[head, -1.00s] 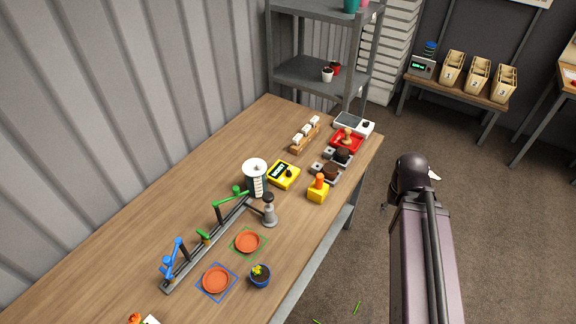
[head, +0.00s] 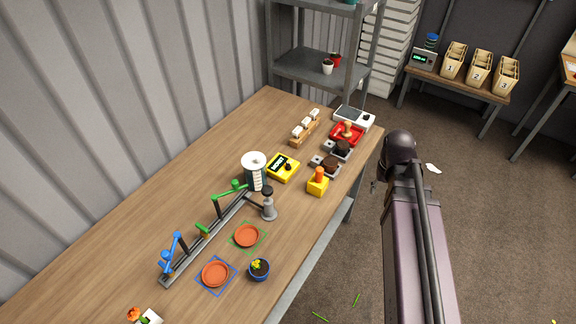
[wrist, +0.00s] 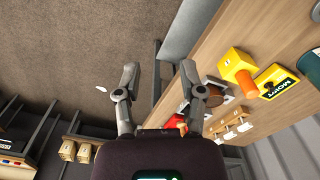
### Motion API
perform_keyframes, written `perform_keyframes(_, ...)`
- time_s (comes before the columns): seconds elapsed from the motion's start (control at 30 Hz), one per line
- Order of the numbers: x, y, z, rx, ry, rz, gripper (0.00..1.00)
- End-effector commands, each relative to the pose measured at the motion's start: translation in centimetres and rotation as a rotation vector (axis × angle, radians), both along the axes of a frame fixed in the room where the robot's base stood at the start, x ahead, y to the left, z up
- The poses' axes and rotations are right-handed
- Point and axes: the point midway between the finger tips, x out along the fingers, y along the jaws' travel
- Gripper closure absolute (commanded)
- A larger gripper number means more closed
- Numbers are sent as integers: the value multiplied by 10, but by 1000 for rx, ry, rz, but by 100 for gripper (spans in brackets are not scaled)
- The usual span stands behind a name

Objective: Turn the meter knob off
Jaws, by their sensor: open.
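The yellow meter (head: 283,167) lies on the wooden table, with a dark label or display reading "MOIST" and a black knob (head: 288,167) on its top. Which way the knob points is too small to tell. My gripper (wrist: 159,75) is open and empty, over the floor beside the table edge and apart from the meter. In the head view my own arm hides most of the gripper.
A yellow block with an orange handle (head: 318,182) stands between the meter and the table edge. Dark round items on grey bases (head: 327,164), a red tray (head: 347,134) and a wooden rack (head: 305,128) are near.

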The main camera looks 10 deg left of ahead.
Motion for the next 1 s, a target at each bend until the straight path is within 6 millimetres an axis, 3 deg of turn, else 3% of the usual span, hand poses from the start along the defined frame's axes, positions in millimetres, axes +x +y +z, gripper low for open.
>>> perform_keyframes(0.03,21,16,-2,1,0,34,49)
perform_keyframes(0.1,41,38,-3,1,0,81,49)
perform_keyframes(0.27,86,100,-5,1,0,202,49)
perform_keyframes(0.4,119,161,-8,1,0,309,49)
perform_keyframes(0.6,152,248,-11,1,0,446,49)
perform_keyframes(0.7,160,281,-11,1,0,498,49)
perform_keyframes(0.83,164,309,-12,1,0,538,49)
perform_keyframes(1.0,165,320,-12,1,0,557,49)
